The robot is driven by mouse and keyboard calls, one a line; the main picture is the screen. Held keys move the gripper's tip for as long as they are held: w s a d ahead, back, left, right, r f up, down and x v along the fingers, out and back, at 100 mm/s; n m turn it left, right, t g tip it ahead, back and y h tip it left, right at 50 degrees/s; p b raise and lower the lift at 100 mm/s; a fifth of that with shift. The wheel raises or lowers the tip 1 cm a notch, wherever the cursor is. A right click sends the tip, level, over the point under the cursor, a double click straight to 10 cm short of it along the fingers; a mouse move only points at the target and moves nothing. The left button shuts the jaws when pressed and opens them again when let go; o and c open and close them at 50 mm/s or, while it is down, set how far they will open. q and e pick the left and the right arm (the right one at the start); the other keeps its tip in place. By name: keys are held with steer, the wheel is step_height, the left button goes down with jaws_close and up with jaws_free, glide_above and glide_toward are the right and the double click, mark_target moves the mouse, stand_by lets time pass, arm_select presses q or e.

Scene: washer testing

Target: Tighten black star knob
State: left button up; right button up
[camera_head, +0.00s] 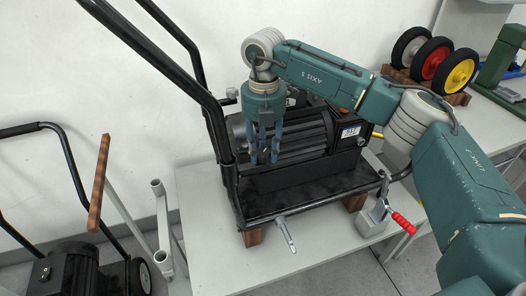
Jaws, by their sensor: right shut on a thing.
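The washer, with a dark finned motor (305,138) in a black tube frame (312,203), is on a light table. My right arm reaches in from the right, and its right gripper (264,152) points down with its blue fingers at the left end of the motor, beside the frame's handle tube. The fingers are shut on the black star knob, which is mostly hidden between them and dark against the frame. My left gripper is not in view.
The washer's handle (165,50) rises to the upper left. Wooden blocks (253,237) support the frame. A red-handled clamp (402,222) and a metal lever (286,235) are at the front. Spare wheels (434,62) stand at the back right. Another cart (68,270) is lower left.

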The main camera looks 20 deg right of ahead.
steer(key=m, duration=0.4)
steer(key=shift+w+d+r+m+b, duration=0.25)
steer(key=shift+m+b, duration=0.05)
steer(key=shift+b, duration=0.05)
steer(key=m, duration=0.4)
steer(key=shift+s+b, duration=0.1)
steer(key=shift+b, duration=0.2)
steer(key=shift+d+m, duration=0.1)
steer(key=shift+m, duration=0.3)
steer(key=o, duration=0.9)
steer(key=shift+c, duration=0.2)
steer(key=shift+o, duration=1.3)
steer(key=shift+s+d, duration=0.1)
steer(key=shift+s+d+f, duration=0.1)
steer(key=shift+s+f, duration=0.05)
